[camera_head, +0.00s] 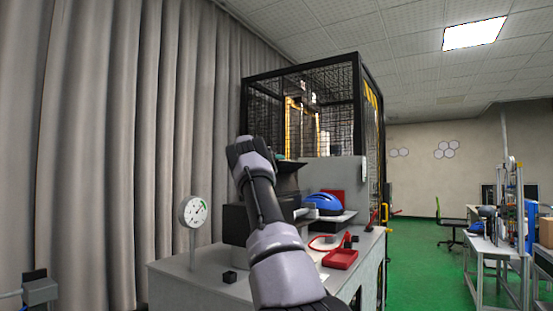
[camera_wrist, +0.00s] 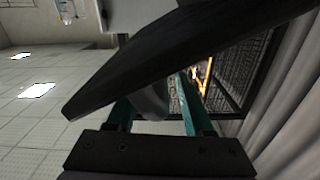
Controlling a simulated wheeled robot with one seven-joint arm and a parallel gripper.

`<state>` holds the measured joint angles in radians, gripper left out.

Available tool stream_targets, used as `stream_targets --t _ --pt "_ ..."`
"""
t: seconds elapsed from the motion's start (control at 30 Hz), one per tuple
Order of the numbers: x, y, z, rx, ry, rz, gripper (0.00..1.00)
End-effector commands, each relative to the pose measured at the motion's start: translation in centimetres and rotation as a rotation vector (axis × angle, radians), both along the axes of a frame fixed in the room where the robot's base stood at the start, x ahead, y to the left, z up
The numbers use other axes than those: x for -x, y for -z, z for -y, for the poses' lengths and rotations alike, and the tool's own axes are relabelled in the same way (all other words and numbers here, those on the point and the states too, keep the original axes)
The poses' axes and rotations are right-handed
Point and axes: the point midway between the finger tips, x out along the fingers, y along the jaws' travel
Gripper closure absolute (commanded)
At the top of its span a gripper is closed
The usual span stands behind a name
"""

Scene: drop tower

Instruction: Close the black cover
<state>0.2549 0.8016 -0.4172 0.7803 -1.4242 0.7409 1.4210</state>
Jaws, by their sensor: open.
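The black cover (camera_wrist: 150,62) is a flat dark panel slanting across the wrist view, close to the camera. In the head view it shows as a tilted dark panel (camera_head: 288,178), raised above a dark box (camera_head: 237,220) on the grey bench. The cover hides part of the left finger, and the right finger reaches up beside the panel's edge. I cannot tell whether either finger touches the cover. In the head view my arm hides most of the gripper and part of the box.
A dial gauge (camera_head: 194,212) stands on the bench at left. A blue helmet (camera_head: 322,202) and a red tray (camera_head: 340,259) are right of my arm. A black mesh cage (camera_head: 345,95) rises behind.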

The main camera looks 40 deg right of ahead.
Motion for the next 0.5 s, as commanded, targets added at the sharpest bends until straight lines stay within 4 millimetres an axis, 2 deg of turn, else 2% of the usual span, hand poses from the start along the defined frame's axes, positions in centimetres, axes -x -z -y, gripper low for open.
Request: stream_targets --t 0.23,0.27,0.3,0.4,0.5 --pt "-0.04 0.04 0.07 -0.001 0.0 -0.001 0.48" --pt "-0.04 0.04 0.07 -0.001 0.0 -0.001 0.52" --pt "-0.04 0.04 0.07 -0.001 0.0 -0.001 0.67" --pt "-0.07 0.03 0.04 0.0 -0.001 -0.001 1.0" --pt "-0.12 0.05 -0.02 0.0 -0.002 -0.001 1.0"
